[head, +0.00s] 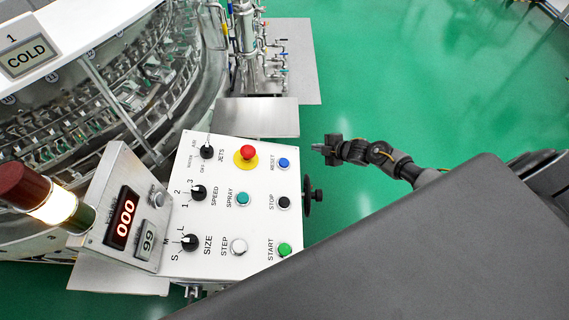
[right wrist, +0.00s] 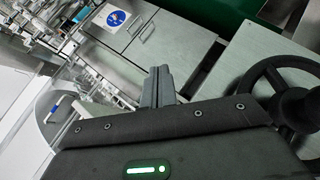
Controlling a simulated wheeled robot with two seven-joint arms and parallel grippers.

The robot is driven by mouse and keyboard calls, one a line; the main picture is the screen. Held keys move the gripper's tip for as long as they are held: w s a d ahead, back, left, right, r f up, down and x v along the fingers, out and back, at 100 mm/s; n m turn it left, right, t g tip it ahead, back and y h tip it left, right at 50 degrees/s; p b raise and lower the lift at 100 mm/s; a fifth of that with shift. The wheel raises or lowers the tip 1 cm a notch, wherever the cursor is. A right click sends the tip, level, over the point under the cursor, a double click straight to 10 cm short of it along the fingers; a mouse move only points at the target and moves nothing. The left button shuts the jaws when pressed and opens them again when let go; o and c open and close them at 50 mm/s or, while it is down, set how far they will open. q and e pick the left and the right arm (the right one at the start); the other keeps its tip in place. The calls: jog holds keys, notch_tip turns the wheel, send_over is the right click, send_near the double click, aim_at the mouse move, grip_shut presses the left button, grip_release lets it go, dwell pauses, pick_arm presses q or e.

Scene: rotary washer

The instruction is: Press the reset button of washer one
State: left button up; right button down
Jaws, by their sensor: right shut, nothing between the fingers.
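The washer's white control panel (head: 222,168) is in the middle of the head view. Its blue RESET button (head: 284,163) is near the panel's upper right edge. A sign reading "1 COLD" (head: 27,57) is on the machine at the upper left. My right gripper (head: 318,147) is shut and empty, just right of the panel's edge and close to the RESET button, apart from it in the picture. Its shut fingers (right wrist: 157,85) also show in the right wrist view, where the button is not visible. My left gripper is not in view.
A red emergency knob (head: 247,153), a black STOP button (head: 284,202) and a green START button (head: 285,249) share the panel. A black handwheel (head: 308,195) sticks out at its right side and shows in the right wrist view (right wrist: 284,95). Green floor (head: 420,60) is clear beyond.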

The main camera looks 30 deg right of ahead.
jog(key=w+a+r+n+y+b, duration=0.1)
jog(key=w+a+r+n+y, duration=0.1)
jog(key=r+n, duration=0.45)
jog(key=w+a+r+n+y+b, duration=0.1)
jog(key=w+r+n+y, duration=0.15)
jog(key=r, duration=0.65)
jog(key=s+a+r+n+g+y, duration=0.1)
jog(key=s+a+r+n+g, duration=0.1)
jog(key=s+a+n, duration=0.2)
jog(key=s+a+r+n+g+y, duration=0.1)
jog(key=s+a+r+n+g, duration=0.2)
jog(key=n, duration=0.8)
jog(key=s+a, duration=0.2)
jog(key=s, duration=0.2)
jog(key=shift+s+a+r+n+g+y, duration=0.15)
jog(key=shift+s+r+n+g+y, duration=0.1)
jog(key=shift+s+n+g+y, duration=0.1)
jog(key=shift+f, duration=0.1)
